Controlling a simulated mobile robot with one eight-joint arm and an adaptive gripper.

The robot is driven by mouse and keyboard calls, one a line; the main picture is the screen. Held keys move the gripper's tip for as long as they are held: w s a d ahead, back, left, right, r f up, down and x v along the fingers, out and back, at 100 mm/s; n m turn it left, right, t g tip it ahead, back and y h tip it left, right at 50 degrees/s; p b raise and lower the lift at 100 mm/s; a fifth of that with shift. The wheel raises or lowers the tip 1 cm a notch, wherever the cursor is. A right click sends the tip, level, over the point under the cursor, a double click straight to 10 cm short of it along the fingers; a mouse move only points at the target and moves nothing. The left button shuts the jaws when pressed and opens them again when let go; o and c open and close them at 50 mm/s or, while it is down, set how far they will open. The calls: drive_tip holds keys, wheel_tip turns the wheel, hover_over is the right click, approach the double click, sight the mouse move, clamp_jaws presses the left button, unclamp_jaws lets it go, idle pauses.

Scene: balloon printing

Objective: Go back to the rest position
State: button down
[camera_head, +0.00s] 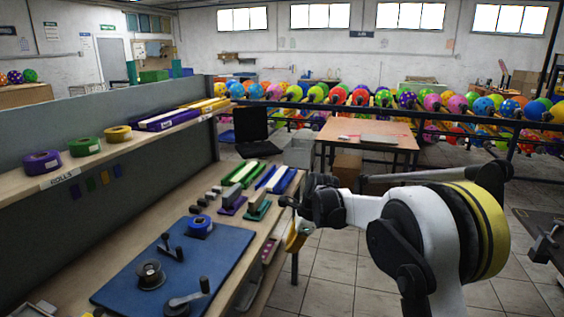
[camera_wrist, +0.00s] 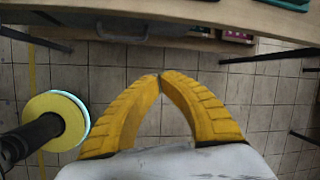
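My gripper (camera_wrist: 160,78) has two yellow ribbed fingers. In the wrist view their tips meet, and nothing shows between them; below them is tiled floor. In the head view my gripper (camera_head: 293,240) hangs just off the right edge of the workbench (camera_head: 262,226), partly hidden by my wrist. My white and black arm reaches in from the right side of that view. The bench edge (camera_wrist: 200,12) also runs across the top of the wrist view, beyond the fingertips.
Stamps and long coloured boxes lie farther back. A shelf (camera_head: 75,165) carries purple, green and yellow rolls. A wooden table (camera_head: 368,132) and balloon racks stand behind; tiled floor is open between.

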drive_tip(key=s+d+r+n+t+h, duration=0.1)
drive_tip(key=s+d+r+n, duration=0.3)
drive_tip(key=s+r, duration=0.35)
drive_tip(key=s+d+r+n+t+h, duration=0.1)
drive_tip(key=s+d+r+n, duration=0.4)
drive_tip(key=s, duration=0.4)
drive_tip(key=s+d+f+n+t, duration=0.1)
drive_tip(key=s+d+n, duration=0.2)
drive_tip(key=s, duration=0.7)
drive_tip(key=s+d+f+n+t+h, duration=0.1)
drive_tip(key=s+d+n, duration=0.3)
drive_tip(key=s, duration=0.7)
drive_tip(key=shift+s+d+n+t+h, duration=0.15)
drive_tip(key=shift+d+n+t+h, duration=0.25)
drive_tip(key=shift+n, duration=0.8)
drive_tip(key=shift+a, duration=0.15)
